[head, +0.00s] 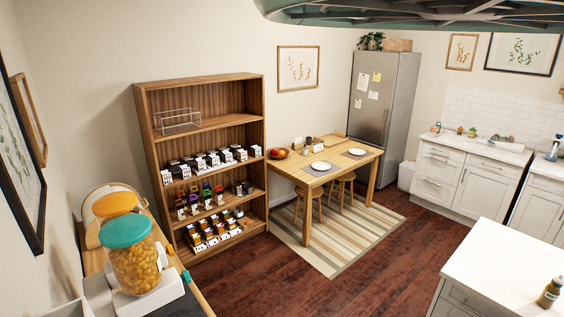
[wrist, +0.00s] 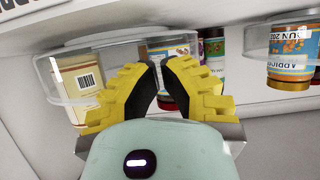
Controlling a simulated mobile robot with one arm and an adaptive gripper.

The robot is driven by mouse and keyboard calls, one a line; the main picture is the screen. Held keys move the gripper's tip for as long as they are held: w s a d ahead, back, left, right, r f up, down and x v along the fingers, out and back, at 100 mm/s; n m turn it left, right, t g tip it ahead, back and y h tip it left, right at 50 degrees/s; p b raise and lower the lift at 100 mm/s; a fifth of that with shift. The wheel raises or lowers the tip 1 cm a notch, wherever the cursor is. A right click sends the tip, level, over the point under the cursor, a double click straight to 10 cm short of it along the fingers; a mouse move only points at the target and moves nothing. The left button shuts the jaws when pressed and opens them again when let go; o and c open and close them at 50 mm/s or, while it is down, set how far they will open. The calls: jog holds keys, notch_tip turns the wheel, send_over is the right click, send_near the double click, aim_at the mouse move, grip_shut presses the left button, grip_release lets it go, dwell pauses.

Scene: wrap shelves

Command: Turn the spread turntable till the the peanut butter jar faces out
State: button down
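In the wrist view, my gripper (wrist: 160,64) has yellow fingers with black pads. The tips are close together with a narrow gap, and nothing is seen held. Just beyond is a clear round turntable (wrist: 52,78) carrying jars. A cream container with a barcode (wrist: 88,80) stands at its left. A jar with an orange and blue label and a dark red end (wrist: 176,52) is behind the fingertips, partly hidden by them. I cannot read which one is peanut butter. Whether a finger touches the rim is unclear. The head view does not show the gripper or turntable clearly.
In the wrist view, a blue-labelled jar (wrist: 292,52) sits in another clear holder at the right, and a green-labelled jar (wrist: 214,46) stands behind. White shelf surfaces surround them. In the head view, a wooden shelf (head: 205,130), a dining table (head: 325,165) and a white counter (head: 500,262) stand around open floor.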

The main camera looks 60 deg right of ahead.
jog(key=shift+d, duration=0.1)
jog(key=shift+s+d+p, duration=0.35)
jog(key=shift+s, duration=0.05)
jog(key=shift+s+d, duration=0.4)
jog(key=shift+s, duration=0.05)
jog(key=shift+d+p, duration=0.15)
jog(key=shift+p, duration=0.15)
jog(key=shift+s+d+p, duration=0.35)
jog(key=shift+s+d, duration=0.15)
jog(key=shift+d, duration=0.4)
jog(key=shift+d, duration=0.1)
